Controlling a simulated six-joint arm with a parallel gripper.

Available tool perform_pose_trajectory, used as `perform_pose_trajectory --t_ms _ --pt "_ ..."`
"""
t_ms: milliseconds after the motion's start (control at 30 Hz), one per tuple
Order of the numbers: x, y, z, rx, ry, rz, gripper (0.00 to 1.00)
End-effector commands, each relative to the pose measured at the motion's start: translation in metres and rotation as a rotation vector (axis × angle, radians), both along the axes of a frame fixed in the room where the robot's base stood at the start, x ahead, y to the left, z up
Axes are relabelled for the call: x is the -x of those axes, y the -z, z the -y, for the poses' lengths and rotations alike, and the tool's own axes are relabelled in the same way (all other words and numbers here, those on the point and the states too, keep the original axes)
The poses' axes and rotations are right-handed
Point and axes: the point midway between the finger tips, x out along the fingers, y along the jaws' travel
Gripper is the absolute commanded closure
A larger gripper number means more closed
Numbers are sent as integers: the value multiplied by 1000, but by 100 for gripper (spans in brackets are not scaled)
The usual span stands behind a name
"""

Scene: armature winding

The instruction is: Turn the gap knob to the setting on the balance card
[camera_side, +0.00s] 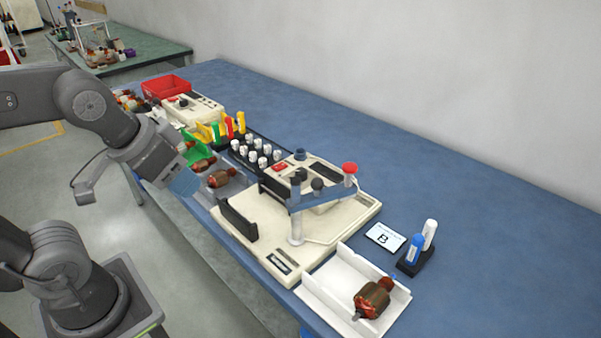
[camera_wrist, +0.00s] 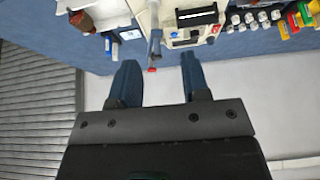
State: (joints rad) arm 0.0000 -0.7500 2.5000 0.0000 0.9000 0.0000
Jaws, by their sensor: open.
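The balance card (camera_side: 385,237) is a small white card with a blue upper edge and a large letter B, flat on the blue bench right of the beige winding machine (camera_side: 345,222). I cannot tell which is the gap knob; no scale is readable.
A white tray (camera_side: 325,291) with a copper armature (camera_side: 373,298) lies at the front right. A blue and a white marker (camera_side: 429,234) stand beside the card. White spools (camera_side: 258,153), colored clips and a red bin (camera_side: 166,87) are behind. The bench's right rear is clear.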

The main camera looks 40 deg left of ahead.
Motion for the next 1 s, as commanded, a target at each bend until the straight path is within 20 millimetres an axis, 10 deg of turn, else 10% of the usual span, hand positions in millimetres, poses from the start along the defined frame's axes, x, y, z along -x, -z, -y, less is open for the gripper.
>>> perform_pose_trajectory --t_ms 333,533,1000 --pt "0 0 0 0 0 0 56" --pt "-15 -10 -2 -5 4 -23 37" --pt "-179 -41 -33 -35 78 -237 35"
